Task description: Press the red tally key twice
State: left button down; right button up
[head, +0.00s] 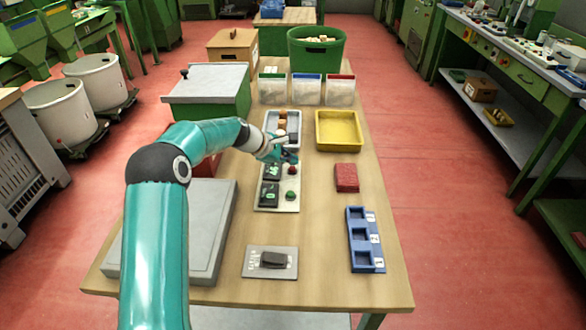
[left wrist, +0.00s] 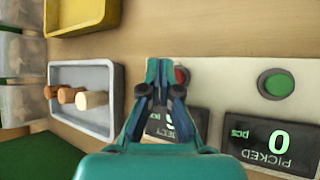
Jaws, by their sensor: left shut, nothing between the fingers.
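The tally panel (head: 284,207) lies on the table with two dark displays and two round keys. The red key (head: 292,170) is at its far end and the green key (head: 291,196) is nearer. My left gripper (head: 287,157) is shut and empty, at the far end of the panel close to the red key. In the left wrist view the gripper fingers (left wrist: 161,70) partly cover the red key (left wrist: 182,75), which shows just right of the tips; I cannot tell whether they touch. The green key (left wrist: 276,84) is clear. The PICKED display (left wrist: 270,143) reads 0; the REJECT display (left wrist: 180,125) is partly hidden.
A grey tray (left wrist: 117,100) with several corks lies beyond the panel. A yellow tray (head: 339,146), a red block (head: 346,178) and a blue numbered holder (head: 351,240) are to the right. A grey plate with a dark pad (head: 273,260) is at the front.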

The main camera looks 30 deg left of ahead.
aim_at(291, 168)
dwell(0.6)
pick_arm(q)
jog(key=shift+f+b, duration=0.3)
jog(key=shift+f, duration=0.1)
jog(key=shift+f+b, duration=0.35)
jog(key=shift+f, duration=0.1)
dwell(0.6)
jog(key=shift+r+p, duration=0.85)
jog(key=shift+r, duration=0.05)
notch_tip(291, 168, up, 5)
jog(key=p, duration=0.4)
dwell(0.8)
